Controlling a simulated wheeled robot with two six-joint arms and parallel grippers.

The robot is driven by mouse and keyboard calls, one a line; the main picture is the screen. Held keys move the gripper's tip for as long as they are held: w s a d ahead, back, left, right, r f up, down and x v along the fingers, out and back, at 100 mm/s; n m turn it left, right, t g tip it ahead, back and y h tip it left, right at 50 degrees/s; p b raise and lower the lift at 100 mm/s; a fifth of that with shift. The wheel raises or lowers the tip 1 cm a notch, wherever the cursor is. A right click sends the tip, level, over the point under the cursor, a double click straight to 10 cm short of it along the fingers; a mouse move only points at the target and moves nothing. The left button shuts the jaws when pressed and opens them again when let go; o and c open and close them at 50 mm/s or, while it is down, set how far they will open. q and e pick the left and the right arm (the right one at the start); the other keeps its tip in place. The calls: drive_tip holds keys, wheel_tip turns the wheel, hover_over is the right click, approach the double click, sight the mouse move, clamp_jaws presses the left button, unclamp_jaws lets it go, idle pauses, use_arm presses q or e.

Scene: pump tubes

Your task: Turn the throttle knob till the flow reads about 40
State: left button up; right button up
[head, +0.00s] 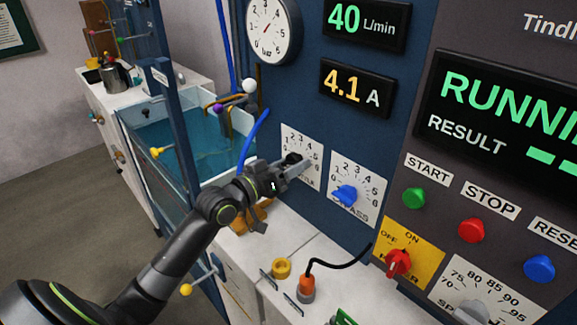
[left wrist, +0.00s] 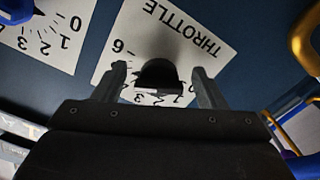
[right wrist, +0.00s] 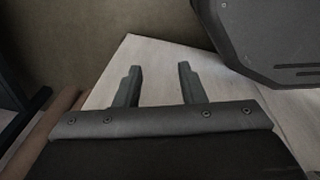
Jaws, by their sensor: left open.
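The throttle knob is black, on a white dial plate (head: 317,165) on the blue panel. In the left wrist view the knob (left wrist: 158,75) sits between the two fingers of my left gripper (left wrist: 158,85), with gaps on both sides. My left gripper (head: 292,170) is open at the throttle plate and hides part of it in the head view. The green flow display (head: 362,20) reads 40 L/min. My right gripper (right wrist: 157,88) is open and empty in the right wrist view, above a pale surface.
The blue bypass knob (head: 345,195) is just right of the throttle plate. An amber display (head: 357,88) reads 4.1 A and a round gauge (head: 272,30) is above left. A red power knob (head: 398,262) and START, STOP and RESET buttons are further right. A water tank (head: 180,145) stands left.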

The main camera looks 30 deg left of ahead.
use_arm(q)
drive_tip(key=p+v, duration=0.5)
drive_tip(key=v, duration=1.2)
drive_tip(key=shift+s, duration=0.2)
drive_tip(key=shift+a+f, duration=0.1)
